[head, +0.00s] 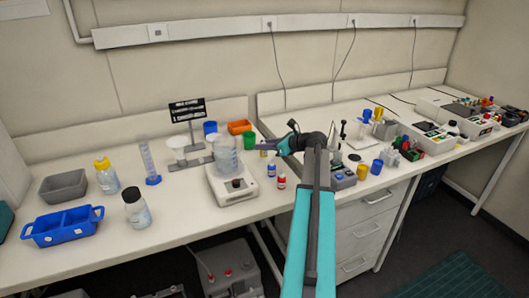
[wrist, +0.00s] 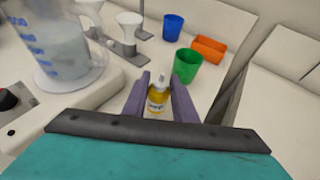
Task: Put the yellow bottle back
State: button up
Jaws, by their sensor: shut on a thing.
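The yellow bottle (wrist: 157,98) is a small dropper bottle with a yellow body and a pale cap. It stands upright between the two purple fingers of my gripper (wrist: 160,92), which is shut on it. In the head view, my gripper (head: 264,146) is above the bench, right of the beaker. The bottle is mostly hidden by the fingers there. I cannot tell whether its base touches the bench. A blue small bottle (head: 271,170) and a red small bottle (head: 281,182) stand on the bench in front of my gripper.
A beaker (head: 227,158) stands on a white scale-like device (head: 232,186) to the left. A green cup (wrist: 187,66), a blue cup (wrist: 173,27) and an orange tray (wrist: 208,48) stand beyond the gripper.

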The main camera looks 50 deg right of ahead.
aim_at(264, 152)
dwell(0.3)
jog(key=shift+f+p, duration=0.4)
jog(key=shift+f, duration=1.5)
jog(key=shift+f, duration=0.15)
jog(key=o, duration=0.7)
jog(key=shift+c, duration=0.2)
jog(key=b+v, duration=0.2)
jog(key=v, duration=1)
jog(key=shift+w, duration=0.1)
